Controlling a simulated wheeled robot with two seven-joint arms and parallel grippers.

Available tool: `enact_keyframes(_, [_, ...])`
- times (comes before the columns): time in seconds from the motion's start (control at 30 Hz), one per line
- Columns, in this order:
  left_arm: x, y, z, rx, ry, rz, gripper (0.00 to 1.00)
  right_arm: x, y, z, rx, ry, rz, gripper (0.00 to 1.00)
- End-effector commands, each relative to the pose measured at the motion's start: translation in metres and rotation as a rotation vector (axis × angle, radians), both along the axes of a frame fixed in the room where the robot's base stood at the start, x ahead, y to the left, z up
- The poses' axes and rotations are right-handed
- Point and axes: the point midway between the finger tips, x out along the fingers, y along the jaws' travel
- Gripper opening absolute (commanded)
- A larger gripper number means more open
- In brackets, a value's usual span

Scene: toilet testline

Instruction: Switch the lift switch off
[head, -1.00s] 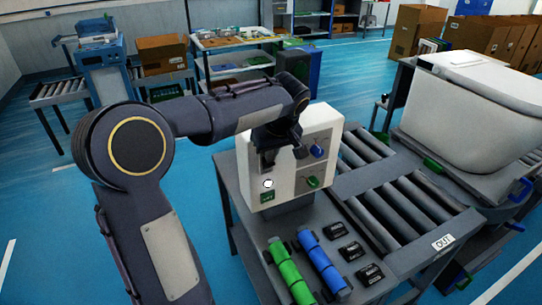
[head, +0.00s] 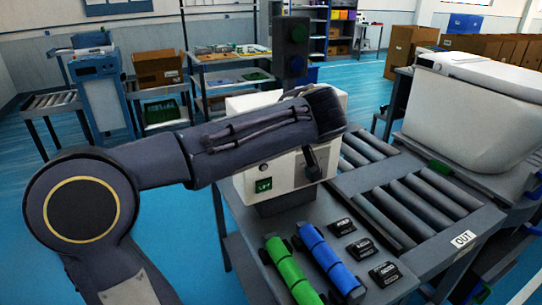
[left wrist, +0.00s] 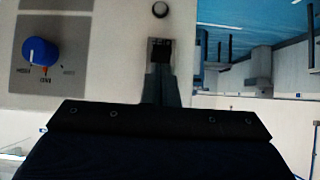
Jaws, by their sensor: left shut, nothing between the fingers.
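The white control box (head: 247,187) stands on the grey bench. Its green label reading like LIFT (head: 263,185) is at the lower left of its front, with a small round indicator (head: 264,168) above it. My left arm crosses in front and hides most of the box's upper face. The dark tip of my left gripper (head: 311,160) points down before the right part of the face. In the left wrist view the shut fingers (left wrist: 160,82) are close to the panel, below the round indicator (left wrist: 160,9). A blue knob (left wrist: 40,52) is at the left. The lift switch itself cannot be made out; contact is unclear.
A green cylinder (head: 287,270) and a blue cylinder (head: 328,260) lie on the bench beside several small black parts (head: 340,227). The roller conveyor (head: 400,205) and a white toilet (head: 470,105) are at the right.

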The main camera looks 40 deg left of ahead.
Motion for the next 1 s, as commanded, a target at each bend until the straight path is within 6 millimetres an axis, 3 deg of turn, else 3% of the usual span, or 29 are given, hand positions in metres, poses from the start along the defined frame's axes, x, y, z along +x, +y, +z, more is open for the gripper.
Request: enact_keyframes(1.0, [0.006,0.015,0.013,-0.004,0.001,0.000,0.00,0.001,0.000,0.009,0.000,-0.002,-0.001,0.00])
